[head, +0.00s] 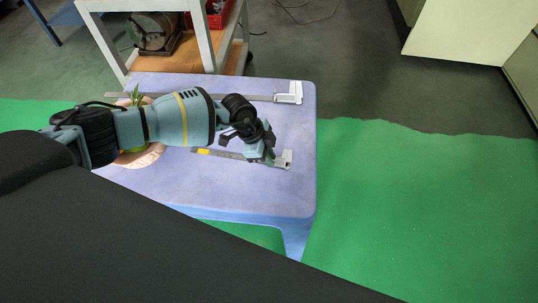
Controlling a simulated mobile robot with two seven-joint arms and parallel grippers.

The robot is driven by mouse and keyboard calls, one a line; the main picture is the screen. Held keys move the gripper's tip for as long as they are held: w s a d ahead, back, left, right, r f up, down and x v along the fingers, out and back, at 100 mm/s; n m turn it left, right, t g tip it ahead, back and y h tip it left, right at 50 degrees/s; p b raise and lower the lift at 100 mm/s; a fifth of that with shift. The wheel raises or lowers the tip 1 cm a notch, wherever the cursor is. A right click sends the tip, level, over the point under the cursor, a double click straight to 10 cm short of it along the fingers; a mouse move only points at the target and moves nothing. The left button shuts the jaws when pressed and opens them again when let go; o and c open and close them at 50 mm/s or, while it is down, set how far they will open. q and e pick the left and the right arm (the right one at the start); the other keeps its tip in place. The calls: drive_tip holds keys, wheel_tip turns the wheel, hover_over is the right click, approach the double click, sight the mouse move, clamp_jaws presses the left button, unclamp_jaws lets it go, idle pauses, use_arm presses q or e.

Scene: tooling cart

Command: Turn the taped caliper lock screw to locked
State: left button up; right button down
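A caliper with yellow tape (204,151) lies on the blue-purple stool top (220,190). Its jaw end (284,160) shows at the right, and its middle is partly hidden by my gripper. A second caliper (288,95), with no tape that I can see, lies farther back on the same top, partly hidden behind my arm. My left gripper (264,156) is over the taped caliper near its jaw end. Its fingers are dark and small here, so I cannot tell if they are open or touch the lock screw. The lock screw is not distinguishable. My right gripper is not in view.
A round tan pot (140,157) with a green plant (136,95) stands behind my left arm. A white-framed cart (201,40) with a red bin (217,14) stands behind the stool. The stool's front part is bare. Green floor mat (430,200) lies open at the right.

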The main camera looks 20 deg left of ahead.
use_arm(q)
drive_tip(key=shift+c, duration=0.4)
clamp_jaws()
